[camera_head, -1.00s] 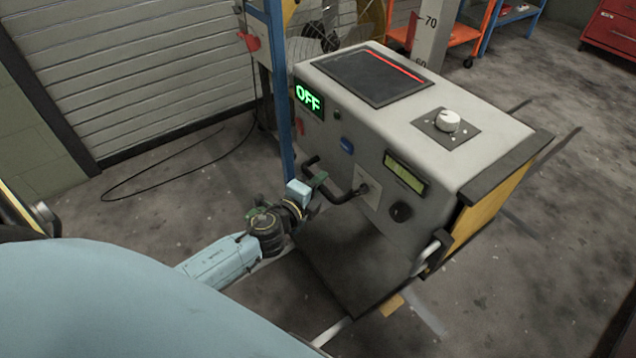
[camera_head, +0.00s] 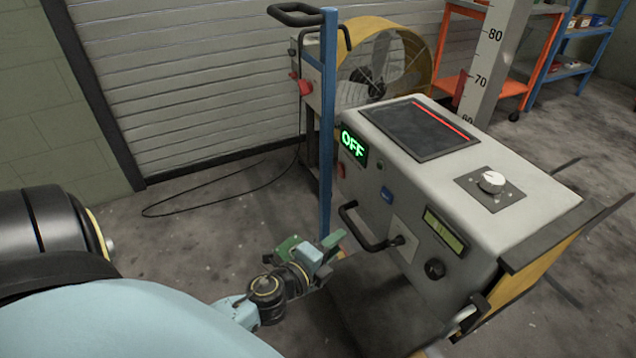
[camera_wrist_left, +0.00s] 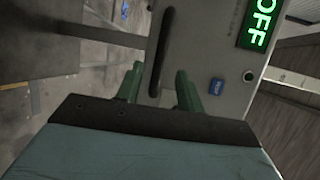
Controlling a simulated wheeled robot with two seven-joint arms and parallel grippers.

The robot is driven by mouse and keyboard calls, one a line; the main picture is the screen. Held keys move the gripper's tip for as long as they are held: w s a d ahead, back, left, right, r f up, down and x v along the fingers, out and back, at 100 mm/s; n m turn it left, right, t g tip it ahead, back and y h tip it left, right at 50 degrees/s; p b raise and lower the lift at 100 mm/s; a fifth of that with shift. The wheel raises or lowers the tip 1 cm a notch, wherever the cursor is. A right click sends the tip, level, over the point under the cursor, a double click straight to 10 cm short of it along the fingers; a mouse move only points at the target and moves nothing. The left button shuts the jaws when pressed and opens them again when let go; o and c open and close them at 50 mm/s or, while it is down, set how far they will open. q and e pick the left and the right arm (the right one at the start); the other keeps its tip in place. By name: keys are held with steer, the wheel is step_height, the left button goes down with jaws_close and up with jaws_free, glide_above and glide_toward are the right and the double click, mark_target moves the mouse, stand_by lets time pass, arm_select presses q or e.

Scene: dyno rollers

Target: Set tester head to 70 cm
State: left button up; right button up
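The tester head is a grey box (camera_head: 460,178) with a dark screen, a green OFF sign and a small yellowish display. A post (camera_head: 493,70) with height marks 70 and 80 stands behind it. A black bent handle (camera_head: 365,229) sticks out from its front; it also shows in the wrist view (camera_wrist_left: 161,50). My left gripper (camera_head: 315,247) is just left of and below the handle, apart from it in the head view. Its green fingers (camera_wrist_left: 159,78) are open, and the handle lines up with the gap between them. My right gripper is not in view.
A blue upright with a black handle (camera_head: 328,120) stands close behind my left gripper. A yellow fan (camera_head: 405,55) and an orange cart (camera_head: 513,88) are at the back. A black knob (camera_head: 435,268) and a white dial (camera_head: 491,182) are on the head. A cable lies on the floor.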

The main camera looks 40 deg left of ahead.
arm_select(q)
steer(key=shift+s+r, duration=0.15)
steer(key=shift+s, duration=0.75)
steer(key=shift+s+r, duration=0.2)
steer(key=shift+s, duration=0.75)
steer(key=shift+s+r, duration=0.15)
steer(key=shift+s, duration=0.75)
